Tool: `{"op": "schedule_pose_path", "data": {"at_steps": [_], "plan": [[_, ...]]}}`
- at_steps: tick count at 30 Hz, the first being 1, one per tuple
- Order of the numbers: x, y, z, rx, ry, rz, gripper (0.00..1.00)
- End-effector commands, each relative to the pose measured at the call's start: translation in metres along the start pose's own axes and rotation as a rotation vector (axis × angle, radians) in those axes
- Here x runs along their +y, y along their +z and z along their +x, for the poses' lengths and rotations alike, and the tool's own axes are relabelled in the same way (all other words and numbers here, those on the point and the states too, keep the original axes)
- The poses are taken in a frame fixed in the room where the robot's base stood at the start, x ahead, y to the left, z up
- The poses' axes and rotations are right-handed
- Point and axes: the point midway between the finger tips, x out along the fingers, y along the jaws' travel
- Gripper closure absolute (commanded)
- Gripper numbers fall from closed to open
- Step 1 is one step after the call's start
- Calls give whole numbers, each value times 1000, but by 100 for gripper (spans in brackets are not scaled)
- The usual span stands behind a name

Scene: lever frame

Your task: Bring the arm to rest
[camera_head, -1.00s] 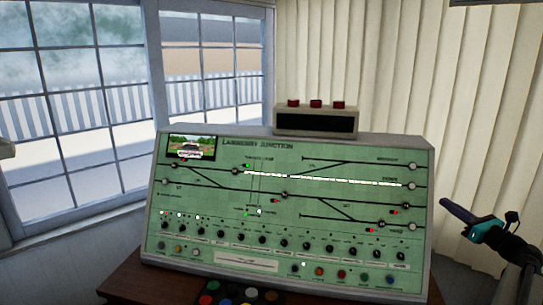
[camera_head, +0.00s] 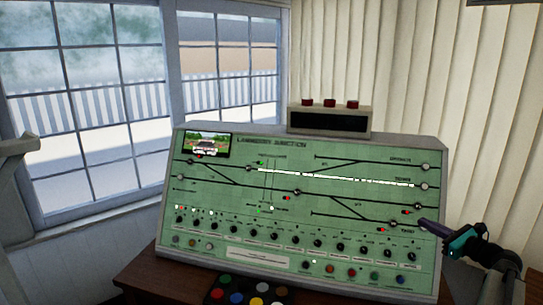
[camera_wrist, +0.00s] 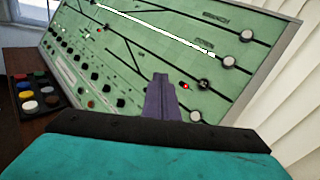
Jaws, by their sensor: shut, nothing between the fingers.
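My gripper (camera_head: 428,227) is at the right of the head view, in front of the right end of a green signal panel (camera_head: 232,215). Its purple fingers are shut together with nothing between them. In the wrist view the shut fingers (camera_wrist: 161,98) point at the panel (camera_wrist: 110,55), near a round knob and a small red light. I cannot tell whether the fingertips touch the panel. My arm reaches in from the lower right corner of the head view.
The panel stands on a brown wooden desk (camera_head: 150,277). A tray of coloured round buttons (camera_head: 245,291) lies before it. A dark box with red buttons (camera_head: 329,120) sits on top. A window is at left, pale blinds (camera_head: 420,60) at right.

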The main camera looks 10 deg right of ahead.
Motion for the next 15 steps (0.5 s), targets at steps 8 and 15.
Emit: {"op": "schedule_pose_path", "data": {"at_steps": [8, 15], "plan": [[99, -60, 66, 165, 189, -258, 100], [189, -113, 104, 282, 393, -521, 100]]}}
